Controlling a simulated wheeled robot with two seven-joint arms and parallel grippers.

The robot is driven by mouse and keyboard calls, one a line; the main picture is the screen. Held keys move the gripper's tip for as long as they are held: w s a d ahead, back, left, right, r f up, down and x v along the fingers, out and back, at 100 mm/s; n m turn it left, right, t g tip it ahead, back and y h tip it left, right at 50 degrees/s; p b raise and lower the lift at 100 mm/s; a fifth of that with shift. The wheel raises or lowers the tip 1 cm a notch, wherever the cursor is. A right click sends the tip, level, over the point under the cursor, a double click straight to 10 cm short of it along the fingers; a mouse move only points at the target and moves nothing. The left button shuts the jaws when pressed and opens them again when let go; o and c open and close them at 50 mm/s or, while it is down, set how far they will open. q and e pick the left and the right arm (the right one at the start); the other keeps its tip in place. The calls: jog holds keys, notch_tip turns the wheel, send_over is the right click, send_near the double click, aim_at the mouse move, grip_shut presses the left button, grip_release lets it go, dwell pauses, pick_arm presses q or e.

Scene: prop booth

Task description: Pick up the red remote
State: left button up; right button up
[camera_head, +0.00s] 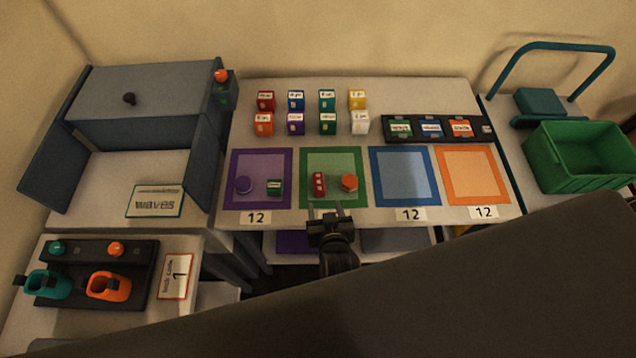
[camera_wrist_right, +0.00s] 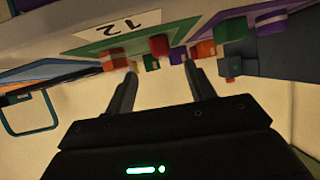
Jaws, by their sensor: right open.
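The red remote (camera_head: 319,184) is a small red block with pale marks on top. It lies on the green square mat (camera_head: 345,158), just left of an orange hexagonal piece (camera_head: 349,183). My right gripper (camera_head: 329,211) is open and empty at the front edge of the table, just in front of the green mat and apart from the remote. In the right wrist view the remote (camera_wrist_right: 158,45) shows beyond and between the spread fingers (camera_wrist_right: 160,68), with the orange piece (camera_wrist_right: 115,60) to its left. My left gripper is not in view.
A purple mat (camera_head: 262,204) with a purple disc and a green block lies to the left. Blue (camera_head: 405,178) and orange (camera_head: 465,176) mats to the right are bare. Several colored blocks and a black tray (camera_head: 392,130) stand behind. A green crate (camera_head: 580,160) is at far right.

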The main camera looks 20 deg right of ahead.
jog(key=shift+w+a+r+t+h, duration=0.1)
jog(key=shift+a+r+t+h, duration=0.1)
jog(key=shift+r+t+h, duration=0.15)
send_near(318, 178)
jog(key=p+x, duration=0.1)
jog(key=x, duration=0.2)
jog(key=shift+d+f, duration=0.2)
jog(key=shift+f, duration=0.1)
jog(key=shift+w, duration=0.1)
jog(key=x, duration=0.2)
jog(key=p+x, duration=0.1)
jog(key=x, duration=0.1)
jog(key=shift+w+r+p, duration=0.15)
jog(key=shift+w+p, duration=0.15)
jog(key=shift+w, duration=0.3)
jog(key=shift+s, duration=0.1)
jog(key=shift+c, duration=0.2)
jog(key=c, duration=1)
